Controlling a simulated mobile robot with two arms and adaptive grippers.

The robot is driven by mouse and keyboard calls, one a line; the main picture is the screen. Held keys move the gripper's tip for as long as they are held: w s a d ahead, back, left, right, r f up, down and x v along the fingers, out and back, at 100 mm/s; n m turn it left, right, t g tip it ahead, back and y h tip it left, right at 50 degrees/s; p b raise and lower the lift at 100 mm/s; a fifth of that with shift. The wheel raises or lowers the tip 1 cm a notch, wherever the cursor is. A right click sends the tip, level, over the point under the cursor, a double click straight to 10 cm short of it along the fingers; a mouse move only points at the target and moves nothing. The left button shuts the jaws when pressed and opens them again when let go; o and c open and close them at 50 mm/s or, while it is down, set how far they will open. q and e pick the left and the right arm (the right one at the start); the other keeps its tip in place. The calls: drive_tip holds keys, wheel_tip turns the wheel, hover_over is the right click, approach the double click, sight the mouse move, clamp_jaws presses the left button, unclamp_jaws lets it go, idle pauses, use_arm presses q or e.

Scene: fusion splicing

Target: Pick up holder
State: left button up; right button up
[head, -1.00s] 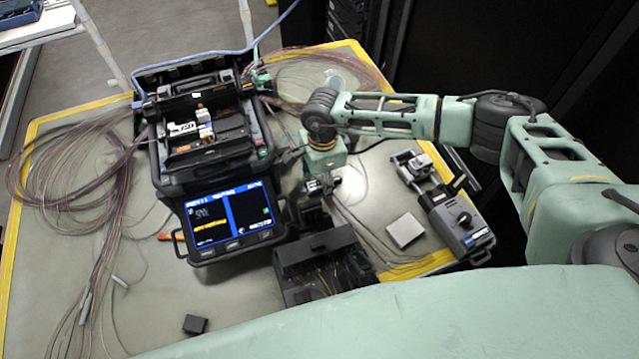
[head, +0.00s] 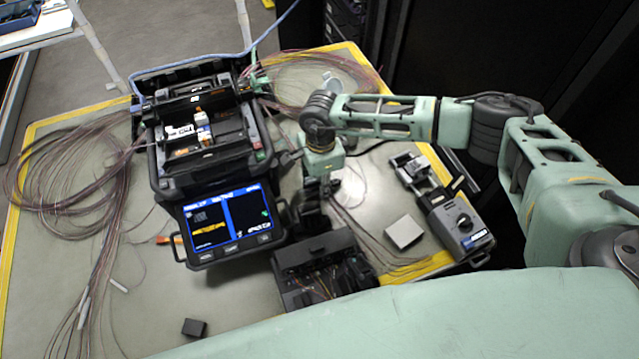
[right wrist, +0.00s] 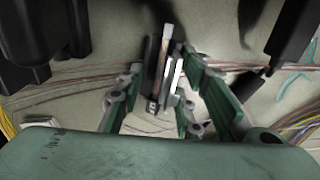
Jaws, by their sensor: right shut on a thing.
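The holder (right wrist: 170,78), a slim dark and metallic piece, stands between the green-sided fingers of my right gripper (right wrist: 163,68) in the right wrist view. The right gripper is shut on it. In the head view my right gripper (head: 317,190) points down just right of the splicer's screen and behind the black tray. The holder is too small and too shaded to make out there. My left gripper is not in view.
The fusion splicer (head: 262,150) stands open at the left, its screen lit. A black tray (head: 318,262) is in front. A white block (head: 404,232) and a grey device (head: 462,225) lie to the right. Loose fibres spread on the mat's left side.

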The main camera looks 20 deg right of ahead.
drive_tip(key=shift+r, duration=0.5)
wheel_tip(320, 180, up, 3)
drive_tip(key=shift+f+b, duration=0.1)
drive_tip(key=shift+b, duration=0.7)
drive_tip(key=s+d+r+b, duration=0.2)
drive_tip(key=s+d+r, duration=0.4)
drive_tip(key=s, duration=0.4)
drive_tip(key=shift+r+b, duration=0.35)
drive_tip(key=shift+r, duration=0.25)
drive_tip(key=shift+a, duration=0.1)
drive_tip(key=s+a+r+n, duration=0.2)
drive_tip(key=s+r+n, duration=0.2)
drive_tip(key=n, duration=1.3)
wheel_tip(320, 180, up, 2)
drive_tip(key=shift+a+r+n, duration=0.2)
drive_tip(key=shift+a+n, duration=0.1)
drive_tip(key=shift+a, duration=0.05)
